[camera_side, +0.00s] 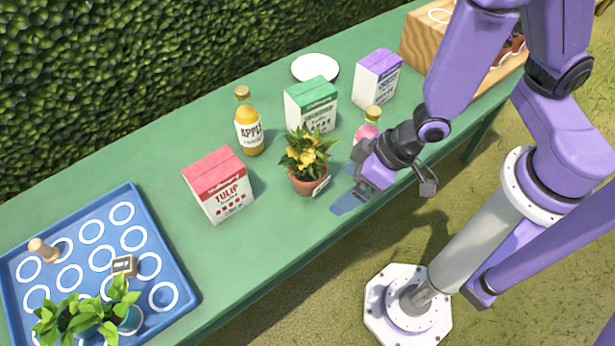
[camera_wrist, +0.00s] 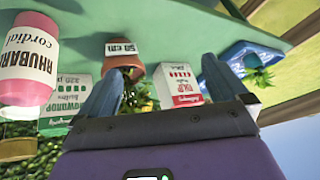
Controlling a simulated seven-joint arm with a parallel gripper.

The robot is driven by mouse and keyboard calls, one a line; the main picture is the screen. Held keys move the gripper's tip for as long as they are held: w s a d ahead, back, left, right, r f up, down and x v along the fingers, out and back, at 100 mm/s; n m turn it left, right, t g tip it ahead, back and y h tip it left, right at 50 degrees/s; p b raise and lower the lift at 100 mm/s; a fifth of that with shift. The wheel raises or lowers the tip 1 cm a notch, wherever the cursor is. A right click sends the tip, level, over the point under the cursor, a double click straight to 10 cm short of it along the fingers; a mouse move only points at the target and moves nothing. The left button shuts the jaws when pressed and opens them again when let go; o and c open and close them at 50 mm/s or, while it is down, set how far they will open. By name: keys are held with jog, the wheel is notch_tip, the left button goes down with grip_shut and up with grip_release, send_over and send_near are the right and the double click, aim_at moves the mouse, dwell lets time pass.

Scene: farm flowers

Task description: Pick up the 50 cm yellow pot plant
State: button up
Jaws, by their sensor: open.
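The yellow pot plant (camera_side: 307,158) stands upright on the green table near its front edge, with yellow flowers, green leaves and a terracotta pot. In the wrist view its pot (camera_wrist: 124,64) carries a tag reading "50 cm", and the flowers are partly hidden behind a finger. My gripper (camera_side: 346,186) is just right of the pot, low over the table's front edge, with blue fingers pointing towards it. In the wrist view my gripper (camera_wrist: 158,80) is open and empty; the pot lies beyond the fingertips, nearer the left finger.
A red tulip carton (camera_side: 219,185), an apple bottle (camera_side: 248,125) and a green carton (camera_side: 311,106) surround the plant. A pink rhubarb cordial bottle (camera_side: 367,131) stands close behind my gripper. A purple carton (camera_side: 377,79) and white plate (camera_side: 315,68) are farther back. A blue ringed tray (camera_side: 190,292) is left.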

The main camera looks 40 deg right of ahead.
aim_at(309, 168)
jog(key=w+f+t, duration=0.2)
jog(key=w+d+f+t, duration=0.1)
jog(key=w+f+t, duration=0.1)
jog(key=w+d+f+m+t, duration=0.1)
jog(key=f+t, duration=0.1)
jog(key=shift+w+d+f+y, duration=0.1)
jog(key=shift+w+f+y, duration=0.2)
jog(key=shift+w, duration=0.1)
jog(key=shift+w+a+f+t+y, duration=0.15)
jog(key=shift+w+a+f+t, duration=0.25)
jog(key=shift+w, duration=0.75)
jog(key=shift+w+a+f+t+y, duration=0.25)
jog(key=shift+w+a+f, duration=0.15)
jog(key=shift+w, duration=0.75)
jog(key=shift+w+a+f+t+y, duration=0.1)
jog(key=shift+w+a+f+t, duration=0.3)
jog(key=shift+w, duration=0.75)
jog(key=shift+d, duration=0.1)
jog(key=shift+n, duration=0.3)
jog(key=c, duration=1)
